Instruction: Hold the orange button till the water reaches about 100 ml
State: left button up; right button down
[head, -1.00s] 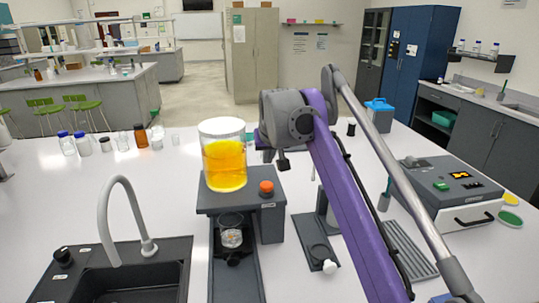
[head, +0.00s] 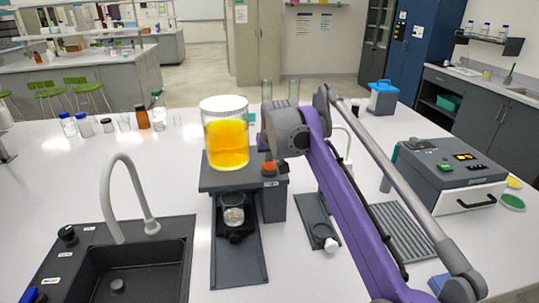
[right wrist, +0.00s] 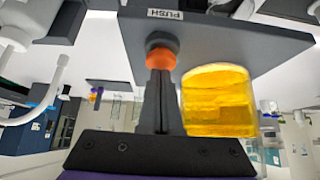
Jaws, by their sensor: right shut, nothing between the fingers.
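The orange button (head: 269,168) sits on the right of the dark dispenser (head: 222,181), beside a large jar of yellow liquid (head: 227,140). It also shows in the right wrist view (right wrist: 161,57), below a PUSH label. My right gripper (right wrist: 161,72) is shut and empty, its fingertips at the button and seemingly touching it. How far the button is pressed, I cannot tell. A small clear beaker (head: 233,216) stands under the dispenser's overhang. Its liquid level and marks are too small to read. My left gripper is not in view.
A black sink (head: 135,262) with a grey tap (head: 110,190) is at the left. A dark stand (head: 318,215) and a grey instrument box (head: 450,180) are at the right. Several bottles (head: 143,118) line the back left. The white bench between them and the sink is clear.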

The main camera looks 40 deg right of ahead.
aim_at(268, 165)
jog(key=shift+f, duration=0.75)
jog(key=shift+s+a+f, duration=0.15)
jog(key=shift+s+a, duration=0.05)
jog(key=shift+a+f, duration=0.1)
dwell(0.9)
jog(key=r+p, duration=0.1)
jog(key=r, duration=0.1)
jog(key=r+p, duration=0.1)
jog(key=r, duration=0.1)
jog(key=r+p, duration=0.2)
jog(key=shift+w+d+r, duration=0.2)
jog(key=shift+w, duration=0.15)
jog(key=v, duration=0.8)
jog(key=shift+s, duration=0.45)
jog(key=shift+s+a+r, duration=0.1)
jog(key=shift+r, duration=0.05)
